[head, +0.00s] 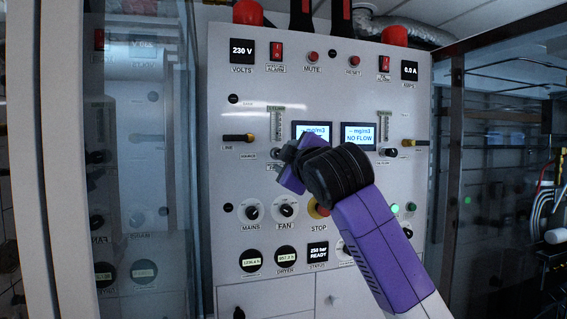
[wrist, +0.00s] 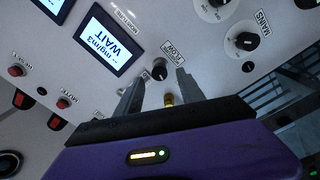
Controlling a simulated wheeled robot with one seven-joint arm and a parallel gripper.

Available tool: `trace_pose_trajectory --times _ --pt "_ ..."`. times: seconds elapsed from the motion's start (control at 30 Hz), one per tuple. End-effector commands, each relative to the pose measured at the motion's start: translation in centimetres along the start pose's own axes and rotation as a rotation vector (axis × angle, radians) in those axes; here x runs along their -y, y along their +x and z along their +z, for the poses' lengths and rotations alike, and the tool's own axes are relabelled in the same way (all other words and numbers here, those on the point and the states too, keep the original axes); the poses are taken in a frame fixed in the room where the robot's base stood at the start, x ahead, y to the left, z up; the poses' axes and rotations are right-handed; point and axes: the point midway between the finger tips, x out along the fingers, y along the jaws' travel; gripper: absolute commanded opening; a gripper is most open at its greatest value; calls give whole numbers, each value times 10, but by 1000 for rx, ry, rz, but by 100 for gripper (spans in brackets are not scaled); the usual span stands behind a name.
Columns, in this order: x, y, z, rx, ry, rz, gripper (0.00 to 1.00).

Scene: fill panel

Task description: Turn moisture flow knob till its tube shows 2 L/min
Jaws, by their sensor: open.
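The moisture flow knob is a small black knob (wrist: 160,69) beside a FLOW label in the wrist view. It shows between and just beyond the fingertips of my gripper (wrist: 159,77). The fingers are open, with a gap on both sides of the knob; I cannot tell how far they are from the panel. In the head view my gripper (head: 284,163) is in front of the panel's left-middle part and hides some of the knob area. The left flow tube (head: 278,122) stands above it; its reading is too small to tell. The moisture display (wrist: 108,40) reads WAIT.
The grey panel (head: 225,190) also has a NO FLOW display (head: 358,136), a second tube (head: 385,126) and its black knob (head: 391,153). A red STOP button (head: 318,208) is below my gripper. Glass doors (head: 150,200) flank the panel.

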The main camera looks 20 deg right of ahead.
Motion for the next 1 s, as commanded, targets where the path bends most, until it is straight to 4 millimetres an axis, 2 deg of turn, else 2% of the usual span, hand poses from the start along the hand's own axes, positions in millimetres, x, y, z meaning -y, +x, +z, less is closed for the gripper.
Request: trace_pose_trajectory --times 0.1,0.3,0.8,0.93,1.0 --pt "2 -19 1 -2 1 2 46" --pt "1 -36 0 -1 1 0 46" --pt "0 -37 0 -1 9 -1 46" --pt "-10 -38 -12 -52 54 38 46" --pt "-22 -45 -28 -111 87 82 46"
